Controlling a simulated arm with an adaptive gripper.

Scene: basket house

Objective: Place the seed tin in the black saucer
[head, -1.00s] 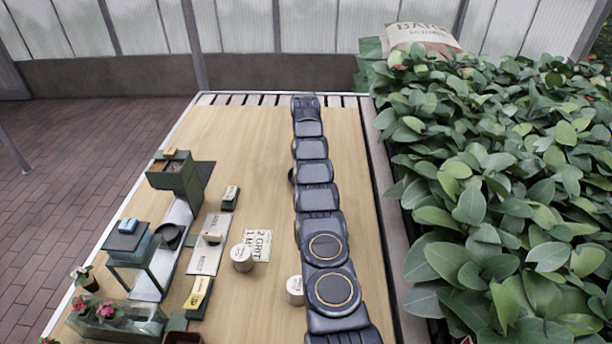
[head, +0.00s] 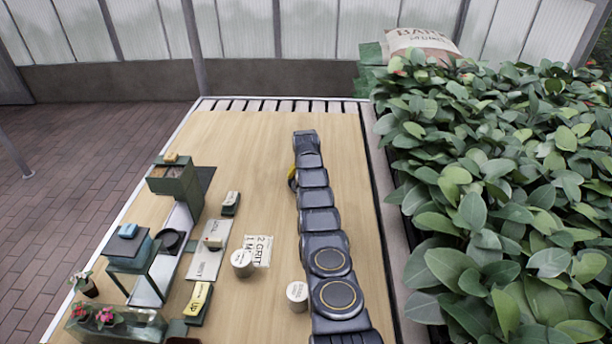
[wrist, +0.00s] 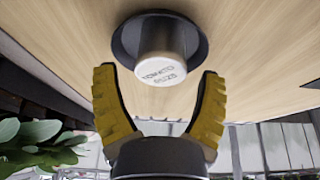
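In the wrist view the seed tin (wrist: 162,68), a pale round tin with "TOMATO SEEDS" lettering on its end, is inside the black saucer (wrist: 118,42). The saucer's dark rim shows around it, with the wooden table behind. My gripper (wrist: 158,76) has its two yellow-padded fingers spread wide, with nothing held between them. The fingers look apart from the tin. In the head view my arm covers the tin and most or all of this saucer; a bit of yellow finger (head: 292,178) shows at its left side.
Two other white tins (head: 242,262) (head: 297,291) stand on the table. To the left are a green box stand (head: 175,180), a dark round dish (head: 171,241), cards and a planter (head: 115,326). Leafy plants (head: 500,190) line the right side. The back of the table is clear.

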